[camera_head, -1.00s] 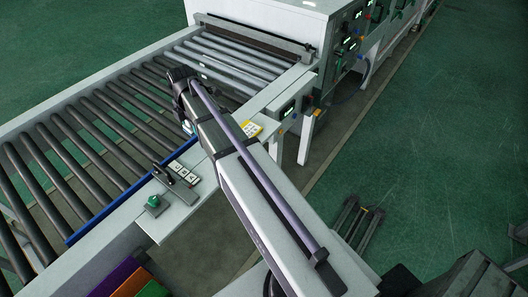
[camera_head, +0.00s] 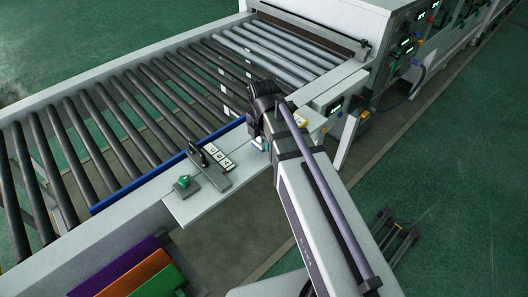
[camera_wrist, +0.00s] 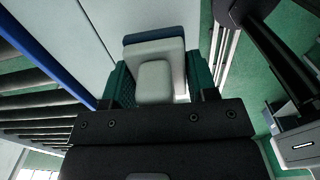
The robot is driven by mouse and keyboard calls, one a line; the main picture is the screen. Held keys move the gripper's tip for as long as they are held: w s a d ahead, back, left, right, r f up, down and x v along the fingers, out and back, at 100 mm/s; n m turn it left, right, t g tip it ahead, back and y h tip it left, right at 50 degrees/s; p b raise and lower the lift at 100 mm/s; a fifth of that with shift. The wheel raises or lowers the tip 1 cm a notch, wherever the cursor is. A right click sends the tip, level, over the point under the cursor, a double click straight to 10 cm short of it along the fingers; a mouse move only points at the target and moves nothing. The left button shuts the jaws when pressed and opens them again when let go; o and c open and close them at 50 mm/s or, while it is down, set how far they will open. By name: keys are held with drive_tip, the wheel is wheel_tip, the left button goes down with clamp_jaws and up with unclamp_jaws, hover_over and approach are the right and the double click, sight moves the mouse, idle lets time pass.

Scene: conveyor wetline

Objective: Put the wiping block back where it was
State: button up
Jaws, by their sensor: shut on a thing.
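The wiping block (camera_wrist: 155,50) is pale grey-white with a blue layer at its far end. In the wrist view it sits between the two green-padded fingers of my gripper (camera_wrist: 161,84), which is shut on it. A white surface lies just beyond and to the left of the block. In the head view my gripper (camera_head: 259,138) is low over the white ledge (camera_head: 195,208) at the conveyor's near side, right of the white tiles. A small blue and white part of the block shows there. Whether the block touches the ledge cannot be told.
A lever (camera_head: 205,155), several white lettered tiles (camera_head: 218,157) and a green knob (camera_head: 183,182) are on the ledge. A yellow label (camera_head: 302,121) lies right of the gripper. The roller conveyor (camera_head: 110,135) with its blue rail runs behind. Purple, orange and green pieces (camera_head: 140,275) are at lower left.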

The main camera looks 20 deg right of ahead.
wheel_tip(320, 180, down, 4)
drive_tip(key=b, duration=0.2)
drive_tip(key=shift+r+b, duration=0.1)
drive_tip(key=shift+b, duration=0.3)
drive_tip(key=shift+r+p, duration=0.3)
drive_tip(key=shift+f, duration=0.25)
drive_tip(key=o, duration=0.9)
drive_tip(key=shift+r, duration=0.1)
